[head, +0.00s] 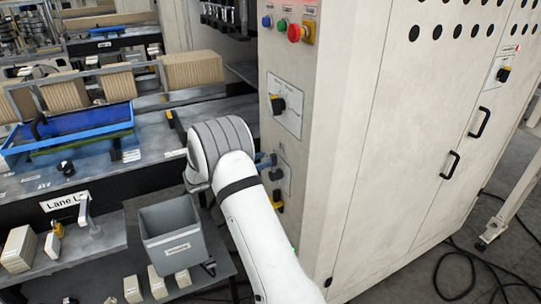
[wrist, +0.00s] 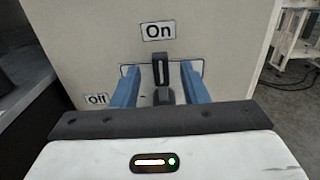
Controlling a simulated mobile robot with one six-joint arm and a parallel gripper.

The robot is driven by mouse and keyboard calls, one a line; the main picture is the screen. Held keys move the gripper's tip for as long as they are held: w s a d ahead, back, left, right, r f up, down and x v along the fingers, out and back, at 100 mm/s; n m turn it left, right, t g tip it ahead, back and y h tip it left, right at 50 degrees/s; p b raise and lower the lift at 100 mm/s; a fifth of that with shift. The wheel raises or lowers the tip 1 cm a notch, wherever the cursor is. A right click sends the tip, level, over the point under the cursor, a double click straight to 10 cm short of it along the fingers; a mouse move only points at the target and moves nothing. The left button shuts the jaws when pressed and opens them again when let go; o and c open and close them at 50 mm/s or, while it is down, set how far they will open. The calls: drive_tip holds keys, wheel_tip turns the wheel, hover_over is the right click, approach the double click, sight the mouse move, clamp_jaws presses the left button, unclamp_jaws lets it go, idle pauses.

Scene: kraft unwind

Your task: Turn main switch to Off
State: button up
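The main switch (wrist: 161,70) is a black knob with a pale line on its handle, in the middle of the wrist view. Its handle stands upright, toward the "On" label (wrist: 158,31). The "Off" label (wrist: 96,99) is to its lower left. My gripper (wrist: 159,76) is open, with one blue finger on each side of the handle and a visible gap at both sides. In the head view, my gripper (head: 265,160) is at the lower panel (head: 283,172) on the cabinet's side, partly hidden by my arm.
Another black rotary knob (head: 277,104) sits on a panel above. A red button (head: 294,32) and other buttons are higher up. A grey bin (head: 174,236) stands below left. Cabinet door handles (head: 480,122) stick out at right. Cables (head: 465,262) lie on the floor.

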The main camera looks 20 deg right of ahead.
sight(271, 158)
drive_tip(key=d, duration=0.4)
drive_tip(key=shift+p, duration=0.4)
drive_tip(key=shift+c, duration=0.6)
clamp_jaws()
